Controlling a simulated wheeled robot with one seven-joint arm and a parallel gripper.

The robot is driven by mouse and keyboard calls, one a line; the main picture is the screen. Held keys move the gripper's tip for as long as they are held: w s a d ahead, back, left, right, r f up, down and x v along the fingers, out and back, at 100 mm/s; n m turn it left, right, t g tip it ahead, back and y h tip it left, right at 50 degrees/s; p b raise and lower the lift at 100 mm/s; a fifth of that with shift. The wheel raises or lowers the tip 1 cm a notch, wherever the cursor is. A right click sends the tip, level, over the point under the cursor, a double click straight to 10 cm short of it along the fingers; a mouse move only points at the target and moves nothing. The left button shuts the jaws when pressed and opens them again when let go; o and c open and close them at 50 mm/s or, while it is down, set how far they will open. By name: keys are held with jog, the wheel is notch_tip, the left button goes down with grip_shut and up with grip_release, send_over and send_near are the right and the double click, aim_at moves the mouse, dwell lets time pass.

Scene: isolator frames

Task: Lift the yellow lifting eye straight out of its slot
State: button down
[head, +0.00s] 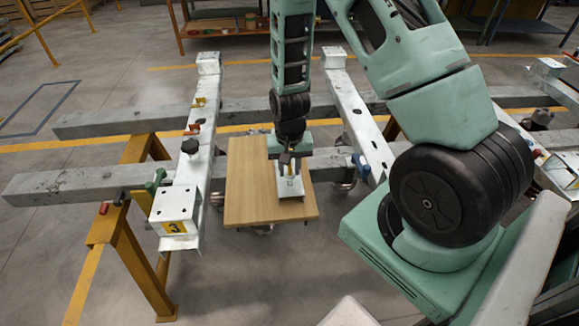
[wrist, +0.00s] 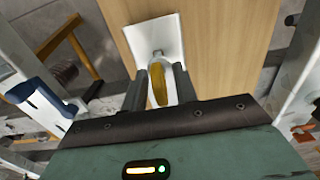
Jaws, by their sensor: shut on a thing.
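The yellow lifting eye (wrist: 158,85) shows in the wrist view between the two dark fingers of my gripper (wrist: 160,90), which is shut on it. In the head view, my gripper (head: 288,158) points down over a small white metal piece (head: 290,188) on a wooden board (head: 245,185). The white piece (wrist: 148,38) also shows in the wrist view, just beyond the fingertips, with a small dark spot near the eye. The eye's lower end and the slot are hidden, so I cannot tell how deep the eye sits.
White metal rails stand on both sides of the board, the left one (head: 203,130) carrying a black knob (head: 190,146) and a green handle (head: 155,181). Grey beams (head: 90,183) cross underneath on a yellow trestle (head: 130,250). Open floor lies at the far left.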

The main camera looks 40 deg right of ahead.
jog(key=shift+r+p, duration=0.4)
jog(key=shift+r, duration=0.05)
dwell(0.8)
jog(key=shift+r+p, duration=2.4)
jog(key=shift+r, duration=0.5)
jog(key=shift+f, duration=0.1)
